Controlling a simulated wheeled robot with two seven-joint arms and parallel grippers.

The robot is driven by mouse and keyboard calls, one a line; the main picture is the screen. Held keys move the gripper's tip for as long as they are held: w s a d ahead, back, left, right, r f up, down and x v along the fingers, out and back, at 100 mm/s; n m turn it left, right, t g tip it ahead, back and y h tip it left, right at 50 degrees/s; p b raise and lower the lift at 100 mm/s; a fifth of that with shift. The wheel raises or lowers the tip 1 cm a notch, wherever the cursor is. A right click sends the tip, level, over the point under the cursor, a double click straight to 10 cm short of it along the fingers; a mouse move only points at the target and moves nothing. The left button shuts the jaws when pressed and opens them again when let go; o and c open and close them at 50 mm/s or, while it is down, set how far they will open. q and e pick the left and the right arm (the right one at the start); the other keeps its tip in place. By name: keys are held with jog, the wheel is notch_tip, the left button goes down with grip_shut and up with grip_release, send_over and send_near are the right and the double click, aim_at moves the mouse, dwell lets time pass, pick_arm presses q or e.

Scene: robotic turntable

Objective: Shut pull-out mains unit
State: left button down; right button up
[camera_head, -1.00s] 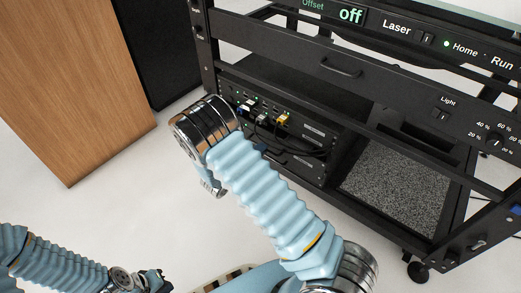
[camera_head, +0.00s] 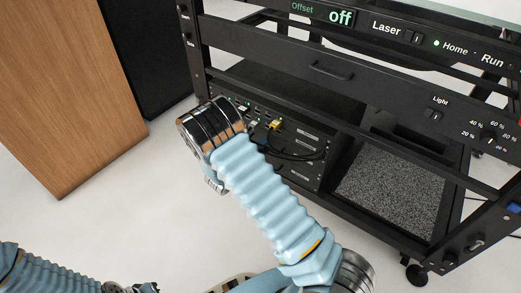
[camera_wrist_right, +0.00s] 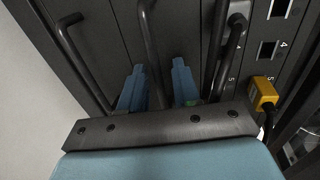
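The stack of black rack units (camera_head: 305,158) sits low in the left bay of the black frame; I cannot tell for sure which is the mains unit. In the right wrist view dark panels (camera_wrist_right: 110,40) fill the upper part, with a bent black handle (camera_wrist_right: 82,60) at left and a black bar (camera_wrist_right: 150,50) in the middle. My right gripper (camera_wrist_right: 158,75) is open, its two blue fingers pointing at the panels on either side of that bar. I cannot tell whether they touch it. In the head view my right wrist hides part of the stack. My left gripper (camera_head: 130,288) is mostly cut off at the bottom edge.
A yellow plug (camera_wrist_right: 264,92) and dark cables lie right of my right fingers, beside numbered ports. Above the stack is a drawer with a handle (camera_head: 331,73). A speckled panel (camera_head: 390,190) lies right. A wooden cabinet (camera_head: 65,90) stands left; floor between is clear.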

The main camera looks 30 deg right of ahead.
jog(key=shift+a, duration=0.1)
jog(key=p+v, duration=0.1)
jog(key=v, duration=1.2)
jog(key=shift+s+a, duration=0.2)
jog(key=shift+a, duration=0.15)
notch_tip(320, 180, down, 7)
jog(key=s+a+n+y+p, duration=0.2)
jog(key=n+y+p, duration=0.6)
jog(key=n, duration=0.6)
jog(key=s+a+n+g+y+p, duration=0.2)
jog(key=s+a+n+y, duration=0.2)
jog(key=s+n, duration=0.3)
jog(key=s+a+r+n+g+y+p, duration=0.1)
jog(key=s+a+n+g+y+p, duration=0.1)
jog(key=s+a+n+y, duration=0.3)
jog(key=s+n+g+y, duration=0.1)
jog(key=s+n, duration=0.2)
jog(key=s, duration=0.1)
jog(key=shift+s+a+r+n+y, duration=0.15)
jog(key=shift+a+r+n+y, duration=0.05)
jog(key=shift+a+n+y, duration=0.1)
jog(key=shift+d, duration=0.2)
